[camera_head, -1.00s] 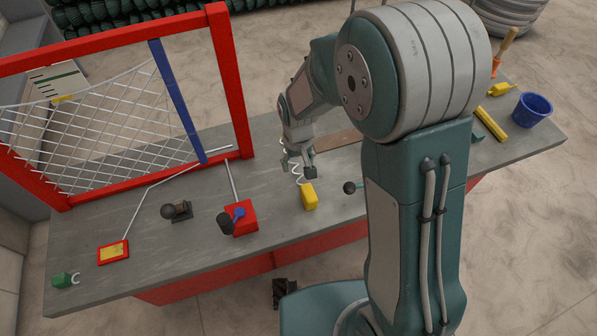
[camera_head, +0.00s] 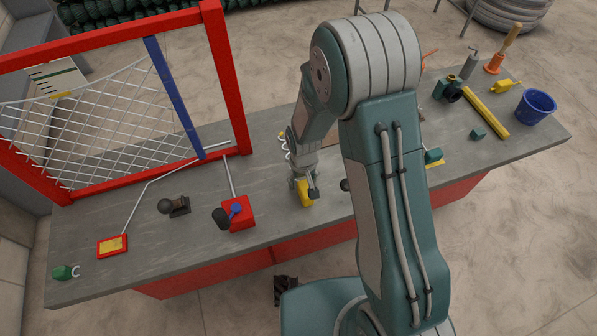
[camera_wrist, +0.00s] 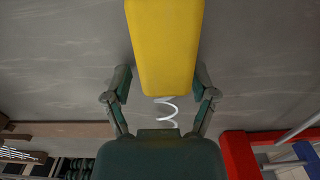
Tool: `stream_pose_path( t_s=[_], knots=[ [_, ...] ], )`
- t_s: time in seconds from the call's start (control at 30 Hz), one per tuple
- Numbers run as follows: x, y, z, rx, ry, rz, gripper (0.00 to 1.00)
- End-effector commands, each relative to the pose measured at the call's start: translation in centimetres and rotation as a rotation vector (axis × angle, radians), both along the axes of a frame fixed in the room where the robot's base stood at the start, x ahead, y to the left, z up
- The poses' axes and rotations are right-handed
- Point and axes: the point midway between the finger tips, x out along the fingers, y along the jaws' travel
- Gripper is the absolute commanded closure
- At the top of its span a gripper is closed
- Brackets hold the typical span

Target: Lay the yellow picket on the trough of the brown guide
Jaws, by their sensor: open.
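My gripper (camera_head: 304,184) is low over the block, pointing down. In the wrist view my gripper (camera_wrist: 162,80) is open, with one finger on each side of the yellow picket (camera_wrist: 165,45) and small gaps visible.
A red frame (camera_head: 228,80) with wire mesh and a blue bar (camera_head: 175,100) stands at the left. A red block (camera_head: 237,216) with a dark knob is left of the picket. At the right are a yellow bar (camera_head: 485,112) and a blue bucket (camera_head: 535,107).

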Motion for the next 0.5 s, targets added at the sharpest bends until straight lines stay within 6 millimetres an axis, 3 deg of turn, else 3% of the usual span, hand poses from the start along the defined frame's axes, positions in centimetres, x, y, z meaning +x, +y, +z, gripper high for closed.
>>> stream_pose_path(
  t_s=[0.07,0.2,0.23,0.5],
  knots=[
    [-0.02,0.16,-0.02,-0.001,0.001,0.002,0.30],
    [-0.02,0.16,-0.01,-0.001,0.001,0.002,0.93],
    [-0.02,0.16,-0.01,-0.001,0.001,0.002,1.00],
    [-0.02,0.06,-0.02,-0.001,0.002,0.001,1.00]
  ],
)
